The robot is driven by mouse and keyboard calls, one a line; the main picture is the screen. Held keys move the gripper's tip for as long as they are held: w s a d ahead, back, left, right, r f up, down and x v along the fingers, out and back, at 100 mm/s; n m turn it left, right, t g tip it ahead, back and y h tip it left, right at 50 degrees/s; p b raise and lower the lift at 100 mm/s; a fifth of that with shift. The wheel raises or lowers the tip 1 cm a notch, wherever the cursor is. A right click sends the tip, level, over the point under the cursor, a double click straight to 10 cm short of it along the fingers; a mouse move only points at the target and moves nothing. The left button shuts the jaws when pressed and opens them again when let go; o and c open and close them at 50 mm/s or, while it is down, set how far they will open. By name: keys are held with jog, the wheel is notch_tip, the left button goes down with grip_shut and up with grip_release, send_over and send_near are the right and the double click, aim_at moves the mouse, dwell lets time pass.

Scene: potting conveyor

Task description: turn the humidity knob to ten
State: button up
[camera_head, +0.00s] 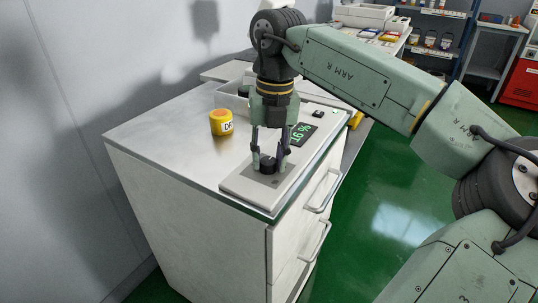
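A black round knob (267,164) stands on a pale flat panel (236,187) at the front of the metal-topped cabinet. A dark display (301,134) with green characters is behind it to the right; it seems to read about 16%, but it is small and tilted. My gripper (268,161) points straight down over the panel, with one finger on each side of the knob. The fingertips are close to the knob. I cannot tell whether they touch or grip it.
A yellow jar (221,123) with a white label stands left of my gripper on the metal top (160,126). A grey tray (228,96) lies behind. Drawer handles (321,190) stick out on the cabinet's right face. Green floor is open to the right.

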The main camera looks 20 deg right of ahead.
jog(key=o, duration=0.5)
jog(key=shift+c, duration=0.2)
